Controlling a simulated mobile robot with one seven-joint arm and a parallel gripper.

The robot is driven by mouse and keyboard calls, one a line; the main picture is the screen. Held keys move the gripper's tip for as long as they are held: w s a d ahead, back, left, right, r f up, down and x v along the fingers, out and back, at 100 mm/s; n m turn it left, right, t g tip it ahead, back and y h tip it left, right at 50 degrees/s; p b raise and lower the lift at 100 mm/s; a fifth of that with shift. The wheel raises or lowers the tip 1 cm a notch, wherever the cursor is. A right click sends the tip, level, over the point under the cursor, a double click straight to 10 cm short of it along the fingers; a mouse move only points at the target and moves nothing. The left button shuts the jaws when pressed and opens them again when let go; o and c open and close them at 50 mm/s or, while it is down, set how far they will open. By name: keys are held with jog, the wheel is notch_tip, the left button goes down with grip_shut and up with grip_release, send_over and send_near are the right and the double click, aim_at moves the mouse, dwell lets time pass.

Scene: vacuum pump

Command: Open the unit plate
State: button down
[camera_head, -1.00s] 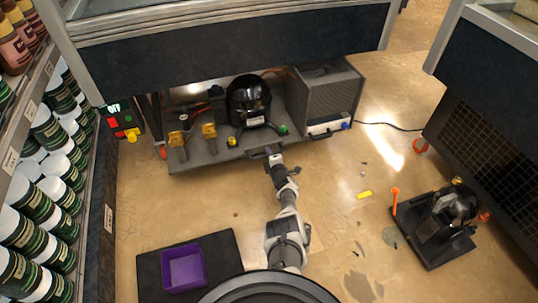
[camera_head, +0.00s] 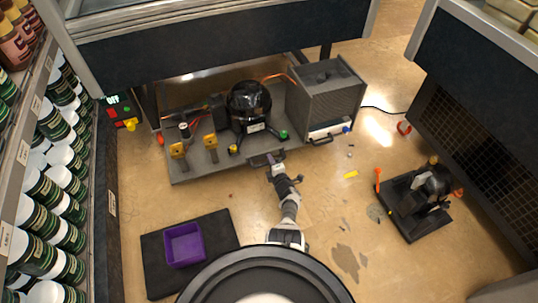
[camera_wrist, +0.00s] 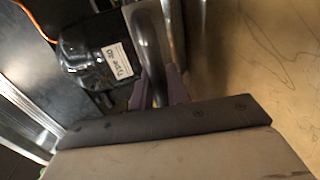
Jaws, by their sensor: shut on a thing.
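The grey unit plate (camera_head: 222,162) juts out from under the dark cabinet, low over the floor. It carries a black pump (camera_head: 250,104), which also shows in the wrist view with a "Type 4D" label (camera_wrist: 119,60). My gripper (camera_head: 270,160) is at the middle of the plate's front edge, shut on its dark handle (camera_head: 257,159). In the wrist view the handle is a curved bar (camera_wrist: 149,42) running between my purple fingers (camera_wrist: 158,90). The contact itself is partly hidden.
A grey vented box (camera_head: 325,94) and yellow valves (camera_head: 210,142) stand on the plate. A purple bin (camera_head: 184,230) on a black mat is at lower left. A shelf of jars lines the left. A second pump unit (camera_head: 415,205) stands at right. The floor between is mostly clear.

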jog(key=shift+s, duration=0.4)
jog(key=c, duration=1.4)
grip_release()
jog(key=shift+w, duration=0.1)
jog(key=shift+c, duration=0.2)
